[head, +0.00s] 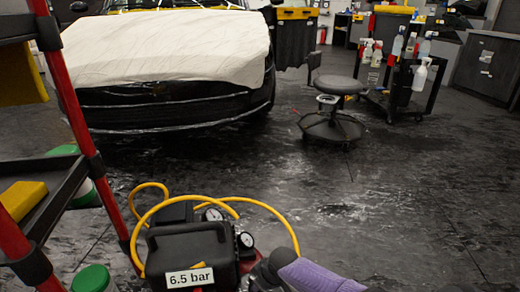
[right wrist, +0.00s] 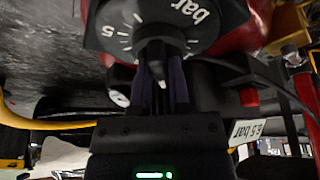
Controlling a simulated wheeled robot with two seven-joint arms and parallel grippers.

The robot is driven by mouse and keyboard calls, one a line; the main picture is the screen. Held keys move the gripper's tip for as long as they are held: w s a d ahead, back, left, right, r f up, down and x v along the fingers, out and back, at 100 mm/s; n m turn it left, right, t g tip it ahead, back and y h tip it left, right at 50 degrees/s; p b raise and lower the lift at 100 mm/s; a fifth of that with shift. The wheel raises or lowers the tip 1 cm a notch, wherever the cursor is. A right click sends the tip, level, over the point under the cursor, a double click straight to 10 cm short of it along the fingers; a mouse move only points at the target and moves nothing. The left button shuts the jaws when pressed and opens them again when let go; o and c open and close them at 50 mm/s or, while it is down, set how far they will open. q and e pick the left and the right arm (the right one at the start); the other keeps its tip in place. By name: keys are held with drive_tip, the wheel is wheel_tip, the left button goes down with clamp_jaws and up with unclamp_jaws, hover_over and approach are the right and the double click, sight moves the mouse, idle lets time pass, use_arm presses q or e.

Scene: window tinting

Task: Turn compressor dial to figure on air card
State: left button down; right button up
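The black and red compressor (head: 192,245) stands at the bottom of the head view. The white air card (head: 190,278) on it reads "6.5 bar"; it also shows upside down in the right wrist view (right wrist: 249,130). The dark compressor dial (right wrist: 110,28) fills the top of the right wrist view, with white scale marks, a "5" and "bar". My right gripper (right wrist: 160,80) is at the dial, its fingers close together on either side of the raised knob with a pale pointer. The fingers hide part of the dial face. My left gripper is not in view.
Yellow hose (head: 265,206) loops over the compressor beside round gauges (head: 246,240). A red-post shelf rack (head: 75,105) stands close on the left. A covered car (head: 165,60), a stool (head: 336,88) and a bottle cart (head: 405,75) stand behind. The floor at right is clear.

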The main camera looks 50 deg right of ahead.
clamp_jaws()
drive_tip(key=shift+a+r+m+h+p, duration=0.15)
drive_tip(key=shift+m+h+p, duration=0.25)
drive_tip(key=shift+m+p, duration=0.6)
drive_tip(key=shift+m+h+p, duration=0.3)
drive_tip(key=shift+m+p, duration=0.2)
drive_tip(key=shift+m, duration=0.4)
drive_tip(key=m, duration=0.1)
drive_tip(key=m+h+p, duration=0.1)
drive_tip(key=shift+w+a+m+g, duration=0.1)
drive_tip(key=shift+a+m+g, duration=0.05)
drive_tip(key=shift+m+g, duration=0.15)
drive_tip(key=shift+f+m+g+h, duration=0.2)
drive_tip(key=shift+m+g+h, duration=0.1)
drive_tip(key=shift+m, duration=0.9)
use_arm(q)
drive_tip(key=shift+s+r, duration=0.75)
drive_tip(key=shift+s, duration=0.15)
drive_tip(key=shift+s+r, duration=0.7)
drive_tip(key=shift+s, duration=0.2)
use_arm(e)
drive_tip(key=shift+w+a+m+g+h, duration=0.1)
drive_tip(key=shift+m+g+h, duration=0.35)
drive_tip(key=shift+m, duration=0.95)
